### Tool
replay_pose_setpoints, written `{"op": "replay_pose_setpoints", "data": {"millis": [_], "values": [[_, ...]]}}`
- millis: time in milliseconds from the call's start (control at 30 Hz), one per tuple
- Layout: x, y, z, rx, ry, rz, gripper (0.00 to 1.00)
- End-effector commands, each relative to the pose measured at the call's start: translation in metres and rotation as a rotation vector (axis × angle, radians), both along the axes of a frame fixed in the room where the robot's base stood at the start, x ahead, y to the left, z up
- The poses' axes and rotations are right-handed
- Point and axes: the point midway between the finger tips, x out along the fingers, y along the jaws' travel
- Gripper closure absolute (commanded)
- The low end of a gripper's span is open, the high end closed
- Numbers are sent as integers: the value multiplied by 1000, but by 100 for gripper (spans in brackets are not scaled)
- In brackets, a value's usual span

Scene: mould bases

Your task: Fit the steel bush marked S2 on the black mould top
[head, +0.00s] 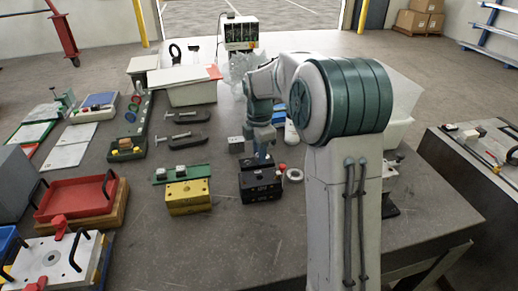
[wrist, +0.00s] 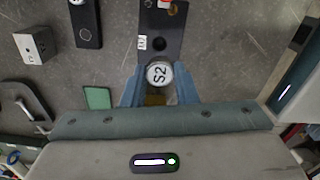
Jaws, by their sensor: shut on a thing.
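The steel bush marked S2 (wrist: 159,74) is a round, light disc face in the wrist view, held between the two blue fingers of my gripper (wrist: 159,92). In the head view my gripper (head: 264,157) points down just above or at the back of the black mould (head: 261,190); the bush cannot be made out there. In the wrist view the black mould top (wrist: 175,33) lies just beyond the bush, with a dark round hole and a small white label. I cannot tell whether the bush touches the mould.
A yellow mould block (head: 188,197) stands to the left, with a green strip (head: 165,175) carrying bushes behind it. A white ring (head: 294,174) lies right of the black mould. Black clamps (head: 181,140) lie further back.

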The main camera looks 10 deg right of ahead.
Motion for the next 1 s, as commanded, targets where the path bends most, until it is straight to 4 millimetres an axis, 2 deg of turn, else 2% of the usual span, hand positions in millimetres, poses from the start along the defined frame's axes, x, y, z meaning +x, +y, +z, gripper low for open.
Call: {"op": "replay_pose_setpoints", "data": {"millis": [300,500,1000], "values": [[0,0,-35,0,1,0,99],[0,0,-49,0,0,-1,99],[0,0,-51,0,0,0,99]]}}
